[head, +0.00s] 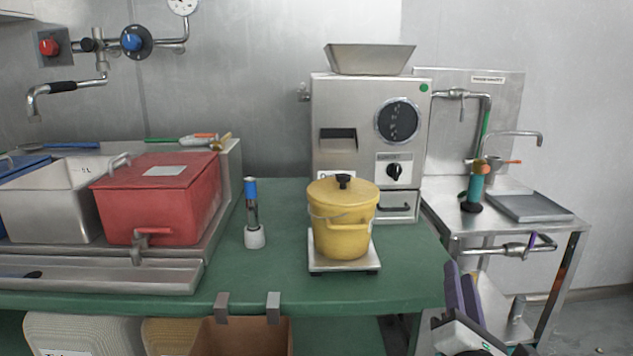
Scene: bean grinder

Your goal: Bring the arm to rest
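My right gripper (462,272) is at the lower right, in front of the table's right front corner, with its purple-grey fingers pointing up. The two fingers stand close together and overlap from this angle, so I cannot tell whether they are apart. I see nothing held between them. It is clear of the yellow lidded pot (342,238), which stands on a small scale (343,266) in front of the steel grinder (351,100). My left gripper is out of view.
The green table (276,285) has bare room around the white-based tool with a blue top (252,215). A red lidded box (160,195) and a steel bin (52,200) stand at left. A steel side table (510,215) is at right, close behind my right gripper.

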